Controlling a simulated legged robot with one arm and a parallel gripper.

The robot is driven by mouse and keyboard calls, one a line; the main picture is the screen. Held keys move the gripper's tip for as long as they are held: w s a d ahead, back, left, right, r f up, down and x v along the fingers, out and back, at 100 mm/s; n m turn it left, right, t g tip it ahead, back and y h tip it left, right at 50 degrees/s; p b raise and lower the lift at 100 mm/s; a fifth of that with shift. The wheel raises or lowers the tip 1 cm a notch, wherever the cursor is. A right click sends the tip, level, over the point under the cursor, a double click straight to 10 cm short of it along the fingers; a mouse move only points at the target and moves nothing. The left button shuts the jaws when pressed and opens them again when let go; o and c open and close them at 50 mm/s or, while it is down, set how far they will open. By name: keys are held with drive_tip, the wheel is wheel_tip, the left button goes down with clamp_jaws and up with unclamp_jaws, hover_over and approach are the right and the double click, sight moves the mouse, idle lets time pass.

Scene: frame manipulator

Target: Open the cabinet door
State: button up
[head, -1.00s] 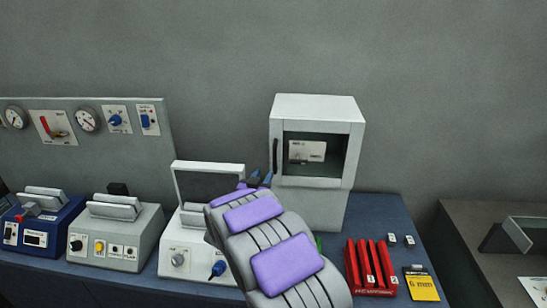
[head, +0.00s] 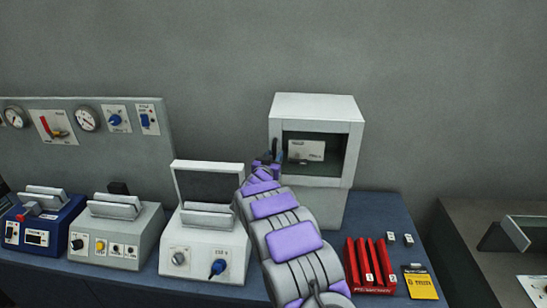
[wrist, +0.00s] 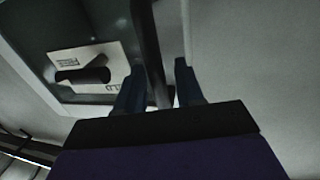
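The cabinet (head: 317,103) is a white box on a pedestal at the back of the bench, with a windowed front door (head: 318,181) that looks closed. Its dark vertical handle (wrist: 150,55) is at the door's left side and is mostly hidden by my gripper in the head view. My gripper (head: 273,150) is at the handle. In the wrist view my gripper (wrist: 160,72) is open, with the handle bar between its two fingers. The bar is close to the left finger, with a gap to the right finger. Contact cannot be told.
A white device with a raised lid (head: 205,240) stands left of my arm. Red holders (head: 371,264) and a yellow card (head: 420,287) lie to the right on the blue bench. A label (wrist: 95,65) shows behind the door window.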

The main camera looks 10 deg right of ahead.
clamp_jaws()
idle(0.3)
idle(0.3)
